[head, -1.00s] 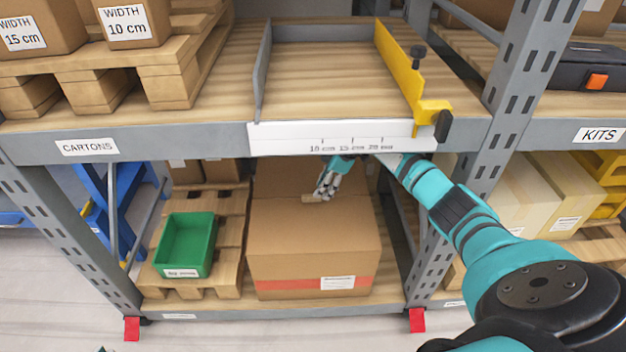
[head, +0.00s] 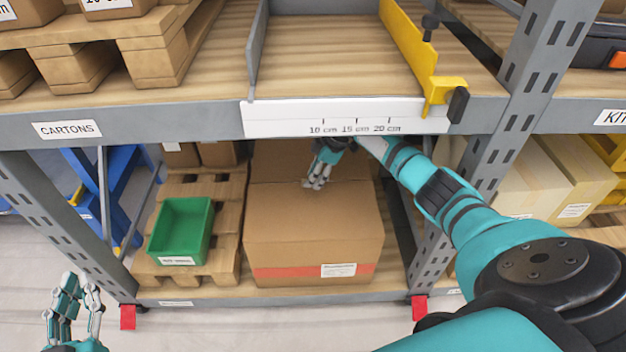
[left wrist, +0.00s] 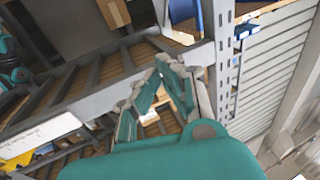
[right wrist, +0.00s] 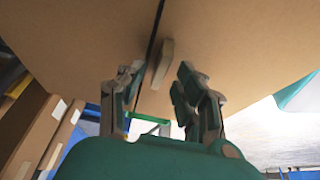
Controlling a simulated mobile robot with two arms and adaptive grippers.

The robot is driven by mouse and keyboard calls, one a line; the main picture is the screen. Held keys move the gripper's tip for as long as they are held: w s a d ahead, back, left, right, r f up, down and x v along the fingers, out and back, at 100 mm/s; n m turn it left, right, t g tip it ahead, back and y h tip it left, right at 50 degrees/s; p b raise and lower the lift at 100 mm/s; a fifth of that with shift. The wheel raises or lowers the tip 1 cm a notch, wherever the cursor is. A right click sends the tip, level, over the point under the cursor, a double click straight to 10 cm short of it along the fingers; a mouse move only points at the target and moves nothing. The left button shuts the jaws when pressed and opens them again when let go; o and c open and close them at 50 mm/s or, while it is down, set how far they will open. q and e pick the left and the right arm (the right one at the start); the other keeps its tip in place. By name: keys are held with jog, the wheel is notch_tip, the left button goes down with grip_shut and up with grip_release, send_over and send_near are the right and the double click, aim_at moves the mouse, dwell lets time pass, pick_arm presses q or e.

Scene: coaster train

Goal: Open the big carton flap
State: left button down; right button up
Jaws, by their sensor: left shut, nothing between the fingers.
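The big brown carton (head: 312,225) stands on the lower shelf, with a red band and white label on its front. Its top looks closed. In the right wrist view, a small tab (right wrist: 162,63) sticks out beside a dark seam in the cardboard (right wrist: 230,40). My right gripper (head: 316,183) is above the carton's top. Its fingers (right wrist: 160,75) are spread in the right wrist view, the tab showing between their tips; contact cannot be told. My left gripper (head: 76,290) is shut and empty at the lower left, away from the carton; its fingertips also show in the left wrist view (left wrist: 178,65).
A shelf board with a white ruler strip (head: 345,119) and a yellow stop (head: 410,50) overhangs the carton. A green bin (head: 180,230) on a pallet stands left of it. A rack post (head: 520,110) stands to the right, beside my right arm.

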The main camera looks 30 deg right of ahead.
jog(key=shift+w+a+f, duration=0.1)
jog(key=shift+a+f, duration=0.05)
jog(key=shift+f, duration=0.3)
pick_arm(q)
jog(key=shift+d+r+t, duration=0.1)
jog(key=shift+r+t, duration=0.4)
jog(key=shift+r, duration=0.25)
pick_arm(e)
grip_shut()
